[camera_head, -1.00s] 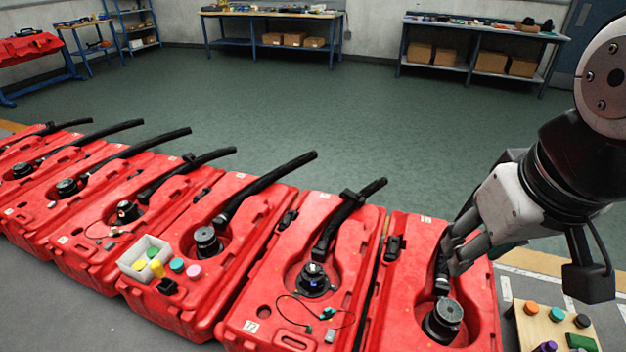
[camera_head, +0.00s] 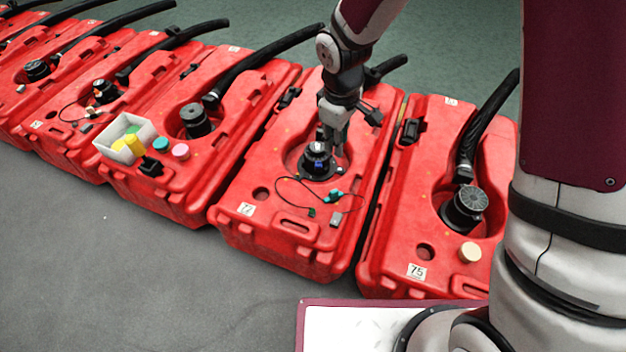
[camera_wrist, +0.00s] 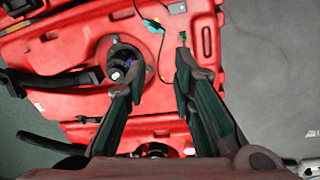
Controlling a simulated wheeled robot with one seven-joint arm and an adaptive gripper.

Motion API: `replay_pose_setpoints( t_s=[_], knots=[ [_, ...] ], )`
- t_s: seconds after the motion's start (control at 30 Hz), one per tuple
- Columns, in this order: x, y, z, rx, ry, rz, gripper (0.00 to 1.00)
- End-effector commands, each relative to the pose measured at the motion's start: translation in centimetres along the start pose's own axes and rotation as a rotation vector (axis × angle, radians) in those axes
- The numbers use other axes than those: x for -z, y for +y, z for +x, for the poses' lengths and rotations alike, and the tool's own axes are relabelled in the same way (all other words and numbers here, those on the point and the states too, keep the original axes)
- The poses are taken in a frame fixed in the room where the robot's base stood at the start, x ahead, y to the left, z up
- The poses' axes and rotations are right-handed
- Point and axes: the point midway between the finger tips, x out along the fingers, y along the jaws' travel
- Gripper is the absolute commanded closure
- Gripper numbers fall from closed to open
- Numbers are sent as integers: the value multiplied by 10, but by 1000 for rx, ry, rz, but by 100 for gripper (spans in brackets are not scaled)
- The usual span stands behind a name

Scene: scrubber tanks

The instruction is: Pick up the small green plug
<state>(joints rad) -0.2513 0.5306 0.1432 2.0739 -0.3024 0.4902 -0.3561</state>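The small green plug (camera_head: 311,212) lies on the red tank marked 72, on the end of a thin dark cable. It appears in the wrist view (camera_wrist: 183,38) just beyond the tip of the right-hand finger. A larger teal connector (camera_head: 333,195) lies near it and also shows in the wrist view (camera_wrist: 152,25). My gripper (camera_head: 331,148) is above that tank, close to the black pump cap (camera_head: 316,160). In the wrist view my gripper (camera_wrist: 160,72) has its fingers apart with nothing held between them. Contact with the cap cannot be told.
A small grey block (camera_head: 335,219) lies beside the plug. A black hose (camera_head: 387,69) rises behind my gripper. Tank 75 (camera_head: 395,250) stands to the right. A white box (camera_head: 103,145) with coloured caps sits on a tank to the left. Grey floor is clear in front.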

Motion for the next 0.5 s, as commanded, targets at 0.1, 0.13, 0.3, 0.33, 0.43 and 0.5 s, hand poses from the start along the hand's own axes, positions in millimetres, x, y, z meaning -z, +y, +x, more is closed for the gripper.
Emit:
replay_pose_setpoints(
  t_s=[0.1, 0.13, 0.3, 0.33, 0.43, 0.5],
  knots=[
    [21, -20, 81, 44, -11, -100, 77],
    [25, -24, 96, 52, -10, -120, 77],
    [38, -44, 155, 87, -8, -203, 77],
    [39, -47, 161, 91, -8, -211, 77],
    [42, -51, 173, 97, -6, -229, 77],
    [42, -53, 180, 99, -6, -233, 77]
  ],
)
